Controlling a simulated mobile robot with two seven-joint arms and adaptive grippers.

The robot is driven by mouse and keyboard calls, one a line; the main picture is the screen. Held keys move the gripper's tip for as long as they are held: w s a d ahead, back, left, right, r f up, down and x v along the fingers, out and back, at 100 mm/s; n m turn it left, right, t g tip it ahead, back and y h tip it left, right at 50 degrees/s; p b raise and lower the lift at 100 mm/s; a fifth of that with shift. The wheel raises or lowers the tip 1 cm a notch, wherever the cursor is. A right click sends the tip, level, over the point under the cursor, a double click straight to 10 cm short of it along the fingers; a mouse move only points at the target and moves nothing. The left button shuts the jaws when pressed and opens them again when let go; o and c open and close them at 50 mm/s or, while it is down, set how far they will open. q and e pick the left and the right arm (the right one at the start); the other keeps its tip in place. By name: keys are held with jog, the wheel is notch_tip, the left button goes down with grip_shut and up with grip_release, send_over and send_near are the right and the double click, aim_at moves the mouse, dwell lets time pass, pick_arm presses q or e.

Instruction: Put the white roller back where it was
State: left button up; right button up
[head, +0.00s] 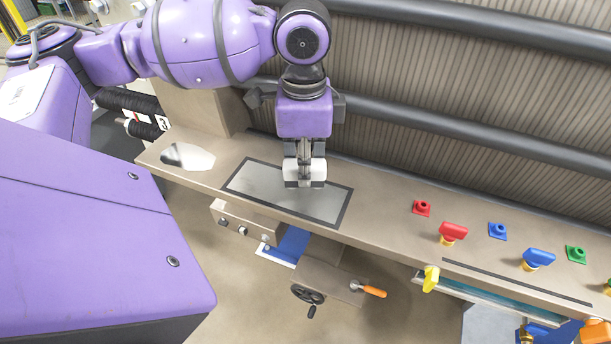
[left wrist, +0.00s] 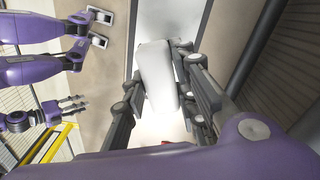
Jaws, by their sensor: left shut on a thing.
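The white roller (head: 317,171) is held in my left gripper (head: 304,183) over the right half of a grey plate with a dark border (head: 252,187) on the bench. In the left wrist view the roller (left wrist: 158,75) shows as a smooth white body between the fingers, which hide part of its sides. I cannot tell whether its lower end touches the plate. My right gripper (left wrist: 72,105) shows small in the left wrist view, away from the bench, with its fingers apart and empty. It is not in the head view.
To the right are a red knob (head: 452,232), a blue knob (head: 538,258) and small coloured sockets. A handwheel (head: 308,294) and an orange handle (head: 373,291) sit below the front edge. Black pipes run behind the bench.

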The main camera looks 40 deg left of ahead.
pick_arm(q)
notch_tip(320, 180, down, 4)
jog(key=shift+w+a+r, duration=0.1)
jog(key=shift+w+r, duration=0.05)
jog(key=shift+r, duration=0.05)
pick_arm(e)
jog(key=shift+f, duration=0.35)
jog(key=shift+r, duration=0.1)
pick_arm(q)
jog(key=o, duration=1)
jog(key=shift+f, duration=0.1)
jog(key=shift+o, duration=0.5)
jog(key=shift+r, duration=0.2)
notch_tip(320, 180, up, 11)
jog(key=shift+f+p, duration=0.1)
jog(key=shift+p, duration=0.4)
jog(key=shift+r, duration=0.55)
pick_arm(e)
jog(key=shift+a+r, duration=0.1)
jog(key=shift+r, duration=0.45)
